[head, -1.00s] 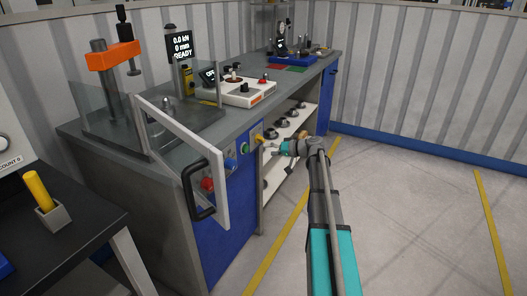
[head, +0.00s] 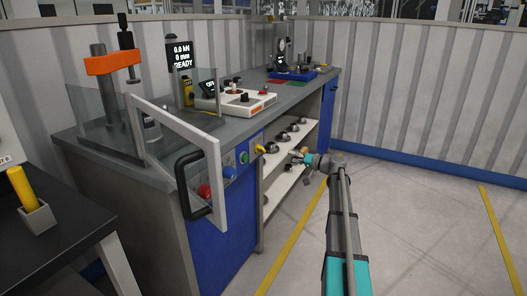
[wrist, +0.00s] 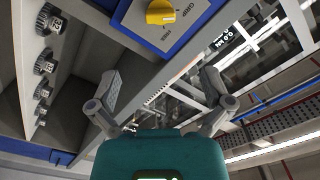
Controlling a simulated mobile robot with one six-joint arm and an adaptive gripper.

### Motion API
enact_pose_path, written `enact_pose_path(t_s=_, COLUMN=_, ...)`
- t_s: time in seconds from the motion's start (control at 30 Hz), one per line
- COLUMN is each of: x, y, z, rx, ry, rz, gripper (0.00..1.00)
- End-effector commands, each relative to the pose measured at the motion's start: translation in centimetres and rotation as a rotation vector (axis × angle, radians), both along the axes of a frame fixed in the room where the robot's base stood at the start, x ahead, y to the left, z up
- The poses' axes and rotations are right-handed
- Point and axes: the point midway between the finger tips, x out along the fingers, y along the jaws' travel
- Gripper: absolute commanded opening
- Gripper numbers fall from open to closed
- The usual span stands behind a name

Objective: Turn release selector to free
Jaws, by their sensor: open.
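The release selector is a yellow knob (head: 260,149) on the blue front panel of the bench, at the right end of a row of controls. In the wrist view the yellow knob (wrist: 161,12) sits at the top edge on a grey plate, with the words GRIP and FREE beside it. I cannot tell for sure which word it points to. My gripper (head: 299,159) is to the right of the knob in the head view, apart from it. In the wrist view my gripper (wrist: 161,82) has its two fingers spread, with nothing between them.
A clear guard door with a black handle (head: 190,185) stands open left of the controls. A green button (head: 244,157), a blue knob (head: 229,172) and a red button (head: 204,191) share the panel. Shelves with dark round parts (head: 283,137) lie behind my gripper. The floor at right is clear.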

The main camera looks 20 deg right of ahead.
Motion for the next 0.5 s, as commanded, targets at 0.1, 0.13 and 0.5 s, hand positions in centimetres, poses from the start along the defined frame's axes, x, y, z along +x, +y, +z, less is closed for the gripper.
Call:
enact_pose_path(t_s=0.1, x=0.3, y=0.2, z=0.0, rx=0.0, ry=0.001, rz=0.001, gripper=1.0)
enact_pose_path(t_s=0.13, x=0.4, y=0.3, z=0.0, rx=0.0, ry=0.001, rz=0.001, gripper=1.0)
enact_pose_path(t_s=0.5, x=3.5, y=2.6, z=0.0, rx=0.0, ry=0.0, rz=0.002, gripper=1.0)
